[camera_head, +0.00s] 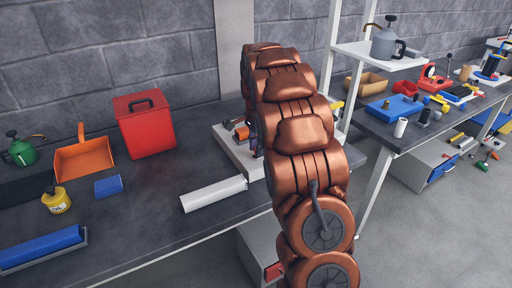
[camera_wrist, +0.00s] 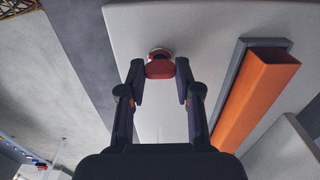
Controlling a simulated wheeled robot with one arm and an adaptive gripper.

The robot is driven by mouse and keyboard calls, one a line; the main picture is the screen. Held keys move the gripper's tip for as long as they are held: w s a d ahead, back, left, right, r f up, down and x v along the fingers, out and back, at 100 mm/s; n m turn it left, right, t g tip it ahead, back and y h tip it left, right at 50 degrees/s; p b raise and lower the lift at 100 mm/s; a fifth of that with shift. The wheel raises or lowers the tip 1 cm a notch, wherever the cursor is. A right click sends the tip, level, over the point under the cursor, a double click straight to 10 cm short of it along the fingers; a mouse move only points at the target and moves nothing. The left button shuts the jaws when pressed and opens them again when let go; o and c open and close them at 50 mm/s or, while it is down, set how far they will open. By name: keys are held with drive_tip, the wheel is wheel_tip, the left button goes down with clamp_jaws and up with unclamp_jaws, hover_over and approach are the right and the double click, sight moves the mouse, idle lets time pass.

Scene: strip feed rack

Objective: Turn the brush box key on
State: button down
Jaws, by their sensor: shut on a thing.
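In the wrist view a small red key (camera_wrist: 160,68) stands on a pale panel (camera_wrist: 210,25), with a light round collar behind it. My gripper (camera_wrist: 160,70) is shut on the red key, one dark finger on each side. I cannot tell from its look whether the key is at on or off. Part of a pale unit (camera_head: 230,150) with an orange piece shows just left of the arm, on the dark bench.
An orange bar in a grey channel (camera_wrist: 258,95) lies close to the right of my gripper. On the bench are a white block (camera_head: 213,193), a red box (camera_head: 146,125), an orange scoop (camera_head: 84,160) and a yellow oil can (camera_head: 56,201). A second bench (camera_head: 400,135) stands at right.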

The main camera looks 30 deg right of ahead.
drive_tip(key=shift+n, duration=0.3)
drive_tip(key=n+b, duration=0.2)
drive_tip(key=n, duration=0.1)
drive_tip(key=shift+w+n+b, duration=0.1)
drive_tip(key=shift+n+b, duration=0.2)
drive_tip(key=shift+n, duration=0.1)
drive_tip(key=n+b, duration=0.1)
drive_tip(key=n, duration=0.3)
drive_tip(key=shift+b, duration=0.3)
drive_tip(key=n+b, duration=0.1)
drive_tip(key=n, duration=0.4)
drive_tip(key=shift+r+n, duration=0.1)
drive_tip(key=shift+n, duration=2.1)
drive_tip(key=c, duration=0.8)
unclamp_jaws()
